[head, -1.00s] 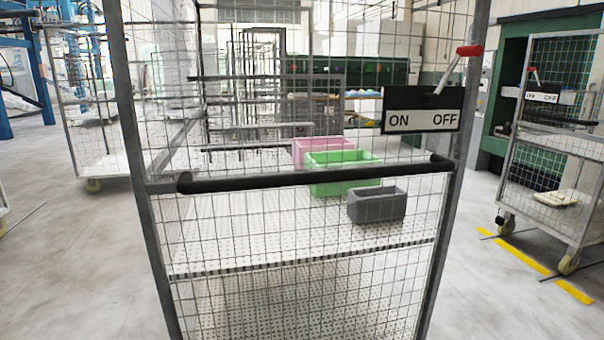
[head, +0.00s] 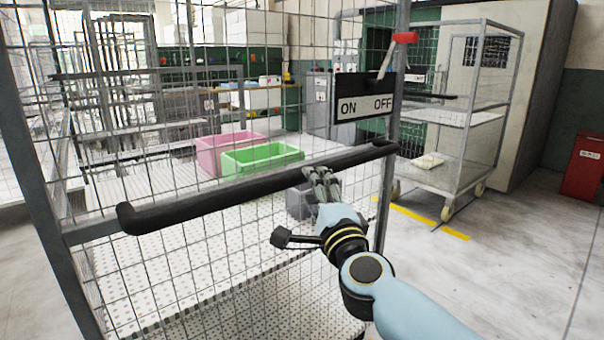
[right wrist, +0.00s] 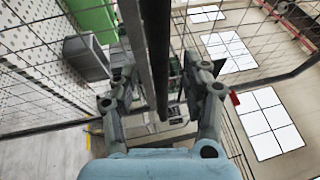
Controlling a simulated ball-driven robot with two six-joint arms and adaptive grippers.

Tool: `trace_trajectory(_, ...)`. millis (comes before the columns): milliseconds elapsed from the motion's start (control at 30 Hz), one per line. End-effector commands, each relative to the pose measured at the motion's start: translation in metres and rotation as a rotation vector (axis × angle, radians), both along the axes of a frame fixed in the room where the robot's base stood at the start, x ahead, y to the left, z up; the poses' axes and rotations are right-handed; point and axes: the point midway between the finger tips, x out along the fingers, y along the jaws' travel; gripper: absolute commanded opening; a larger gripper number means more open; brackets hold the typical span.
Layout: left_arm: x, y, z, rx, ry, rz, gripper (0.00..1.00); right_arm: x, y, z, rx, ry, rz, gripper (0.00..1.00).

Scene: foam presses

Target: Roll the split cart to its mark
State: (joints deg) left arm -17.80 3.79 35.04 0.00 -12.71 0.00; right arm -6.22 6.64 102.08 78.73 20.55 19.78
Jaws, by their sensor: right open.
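The mesh cart (head: 46,200) stands right in front of me, its black push bar (head: 225,190) running across the near side. An ON/OFF plate (head: 363,106) with a red-tipped lever (head: 404,38) is fixed near its right post. My right gripper (head: 320,182) is at the right part of the bar. In the right wrist view the open fingers (right wrist: 158,80) lie on either side of the bar (right wrist: 157,40); I cannot tell whether they touch it. My left gripper is not in view.
Inside the cart are a pink bin (head: 210,155), a green bin (head: 258,158) and a grey bin (head: 298,204), partly hidden. A second cart (head: 480,125) stands at the right by yellow floor tape (head: 430,218). A red box (head: 583,168) is farther right. The floor at lower right is clear.

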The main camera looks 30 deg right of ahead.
Motion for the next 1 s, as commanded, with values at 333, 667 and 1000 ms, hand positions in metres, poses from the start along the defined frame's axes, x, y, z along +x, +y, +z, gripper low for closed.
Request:
trace_trajectory(333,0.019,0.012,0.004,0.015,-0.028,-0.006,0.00,0.048,-0.016,0.009,-0.002,0.002,0.001,0.48)
trace_trajectory(667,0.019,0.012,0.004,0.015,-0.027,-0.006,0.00,0.052,-0.017,0.009,-0.003,0.002,0.001,0.48)
trace_trajectory(1000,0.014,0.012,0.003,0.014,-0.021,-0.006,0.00,0.051,-0.017,0.009,-0.002,0.003,0.001,0.04)
